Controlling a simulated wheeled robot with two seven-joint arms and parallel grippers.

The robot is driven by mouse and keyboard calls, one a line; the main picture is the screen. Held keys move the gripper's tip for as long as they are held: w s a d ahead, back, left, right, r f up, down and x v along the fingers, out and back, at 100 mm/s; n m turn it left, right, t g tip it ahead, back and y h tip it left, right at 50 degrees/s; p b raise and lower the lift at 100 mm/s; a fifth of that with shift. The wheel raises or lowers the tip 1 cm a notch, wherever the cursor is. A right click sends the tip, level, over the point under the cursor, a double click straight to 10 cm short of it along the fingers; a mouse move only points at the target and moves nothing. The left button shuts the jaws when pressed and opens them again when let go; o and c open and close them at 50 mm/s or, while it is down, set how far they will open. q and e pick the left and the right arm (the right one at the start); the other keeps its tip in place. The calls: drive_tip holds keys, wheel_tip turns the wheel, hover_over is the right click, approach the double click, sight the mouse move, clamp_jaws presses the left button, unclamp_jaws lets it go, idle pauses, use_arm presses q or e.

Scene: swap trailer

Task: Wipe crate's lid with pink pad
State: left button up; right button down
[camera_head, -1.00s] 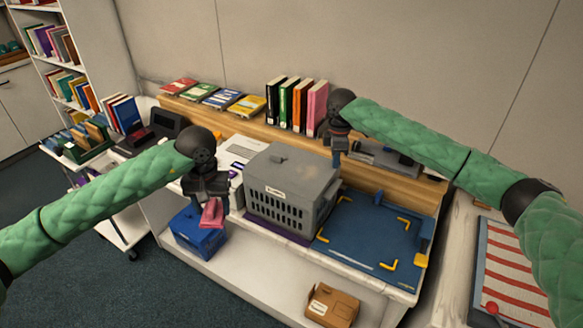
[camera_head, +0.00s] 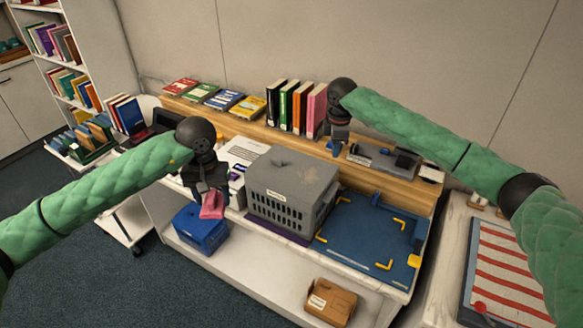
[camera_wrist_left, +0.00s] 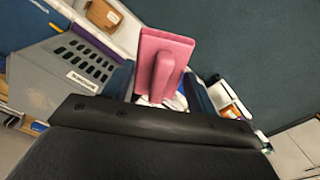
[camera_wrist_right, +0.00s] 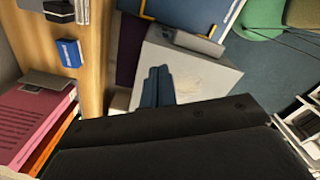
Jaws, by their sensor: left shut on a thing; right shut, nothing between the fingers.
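The grey crate (camera_head: 276,210) stands on the white workbench, with slots and a label on its front. Its lid (camera_head: 298,169) is shut; in the right wrist view the lid (camera_wrist_right: 205,77) shows pale smudges and a raised handle. My left gripper (camera_head: 210,200) is shut on the pink pad (camera_head: 211,208), held in the air left of the crate and apart from it. The pad (camera_wrist_left: 165,55) also fills the middle of the left wrist view. My right gripper (camera_head: 338,143) is shut and empty, above and behind the crate's right end; its fingers (camera_wrist_right: 157,85) point down.
A blue mat (camera_head: 365,235) with yellow corner marks lies right of the crate. Upright books (camera_head: 297,108) stand on the wooden shelf behind. A blue box (camera_head: 200,230) and a brown carton (camera_head: 330,302) sit on the lower shelf. A striped board (camera_head: 508,270) lies far right.

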idle(0.3)
